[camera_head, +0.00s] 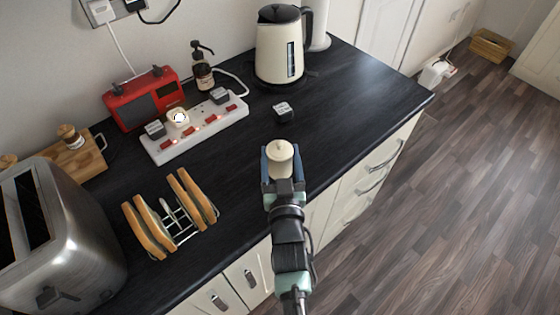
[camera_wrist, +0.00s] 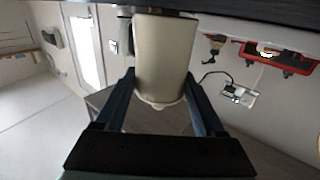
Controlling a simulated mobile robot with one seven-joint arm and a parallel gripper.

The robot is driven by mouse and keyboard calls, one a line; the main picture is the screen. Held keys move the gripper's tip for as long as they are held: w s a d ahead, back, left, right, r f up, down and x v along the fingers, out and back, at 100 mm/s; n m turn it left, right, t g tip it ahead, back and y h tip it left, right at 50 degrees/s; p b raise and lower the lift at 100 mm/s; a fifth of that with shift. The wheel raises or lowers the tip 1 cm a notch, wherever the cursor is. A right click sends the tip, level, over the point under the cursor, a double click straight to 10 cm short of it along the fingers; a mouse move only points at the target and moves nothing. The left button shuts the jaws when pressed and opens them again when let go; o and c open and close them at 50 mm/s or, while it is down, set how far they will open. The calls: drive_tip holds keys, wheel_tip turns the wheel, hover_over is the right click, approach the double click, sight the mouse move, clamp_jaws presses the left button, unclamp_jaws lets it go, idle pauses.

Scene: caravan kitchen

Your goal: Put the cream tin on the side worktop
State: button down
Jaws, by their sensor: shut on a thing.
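The cream tin (camera_head: 282,151) is upright, with its knobbed lid showing in the head view. My gripper (camera_head: 281,163) is shut on it, one blue-grey finger on each side, near the front edge of the black worktop (camera_head: 345,105). In the wrist view, which looks upside down, the tin (camera_wrist: 165,55) is between the fingers of my gripper (camera_wrist: 160,85). Its base is close to the dark worktop surface (camera_wrist: 250,10); I cannot tell whether they touch. I cannot tell whether this is the side worktop.
A loose black-and-white plug (camera_head: 283,112) lies behind the tin. A power strip (camera_head: 195,128), red radio (camera_head: 145,98), pump bottle (camera_head: 202,68) and kettle (camera_head: 279,47) stand further back. A toast rack (camera_head: 172,218) and toaster (camera_head: 62,240) are left. The worktop's right end is clear.

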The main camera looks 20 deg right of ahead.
drive_tip(key=shift+f, duration=0.4)
drive_tip(key=shift+f, duration=0.2)
unclamp_jaws()
drive_tip(key=shift+r, duration=0.2)
drive_tip(key=shift+s+f, duration=0.15)
drive_tip(key=shift+s, duration=0.15)
drive_tip(key=b+v, duration=0.1)
drive_tip(key=v, duration=1)
drive_tip(key=shift+s, duration=0.2)
